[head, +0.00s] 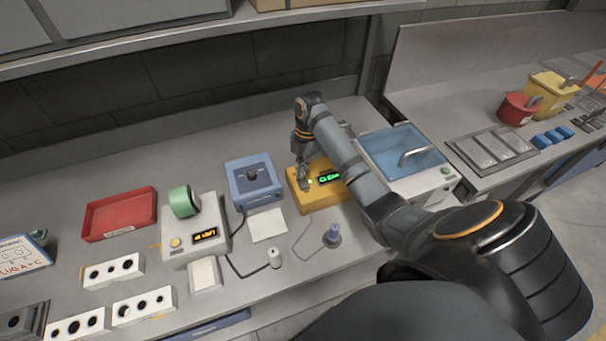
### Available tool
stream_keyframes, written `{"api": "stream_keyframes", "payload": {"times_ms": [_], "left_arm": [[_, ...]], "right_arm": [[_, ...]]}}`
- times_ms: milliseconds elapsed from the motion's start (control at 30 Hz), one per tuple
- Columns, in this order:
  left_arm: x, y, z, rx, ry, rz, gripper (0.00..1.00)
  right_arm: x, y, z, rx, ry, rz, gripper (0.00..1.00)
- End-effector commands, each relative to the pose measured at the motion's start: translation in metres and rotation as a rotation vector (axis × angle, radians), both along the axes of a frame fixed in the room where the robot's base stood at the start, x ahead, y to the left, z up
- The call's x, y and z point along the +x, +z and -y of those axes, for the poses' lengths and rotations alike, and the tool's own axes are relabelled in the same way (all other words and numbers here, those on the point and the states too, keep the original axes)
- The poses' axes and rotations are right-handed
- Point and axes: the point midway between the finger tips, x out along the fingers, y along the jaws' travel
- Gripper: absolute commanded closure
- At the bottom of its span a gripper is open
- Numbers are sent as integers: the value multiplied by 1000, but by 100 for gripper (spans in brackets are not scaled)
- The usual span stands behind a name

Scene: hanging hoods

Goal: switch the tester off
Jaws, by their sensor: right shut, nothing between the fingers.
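The tester looks to be the yellow box (320,200) on the bench, with a lit green display and a small glowing yellow-green spot on its top. My right arm reaches over it from the right and covers part of it. My right gripper (304,186) points down, shut and empty, with its tips at the left part of the box's top. I cannot tell whether the tips touch it. The switch itself is not clearly visible; the gripper may hide it. My left gripper is not in view.
A blue box with a dark knob (267,194) stands close left of the tester. Further left are a white device with an amber display (180,250) and a red tray (105,226). A blue-lidded unit (388,150) stands right. A blue-topped plug (332,236) and cable lie in front.

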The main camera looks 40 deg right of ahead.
Motion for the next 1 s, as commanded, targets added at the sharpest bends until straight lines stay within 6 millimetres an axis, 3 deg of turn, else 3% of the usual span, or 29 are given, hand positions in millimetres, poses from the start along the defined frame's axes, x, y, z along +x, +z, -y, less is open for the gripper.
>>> {"api": "stream_keyframes", "payload": {"times_ms": [1000], "left_arm": [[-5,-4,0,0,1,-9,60]], "right_arm": [[0,-7,0,0,0,-1,100]]}}
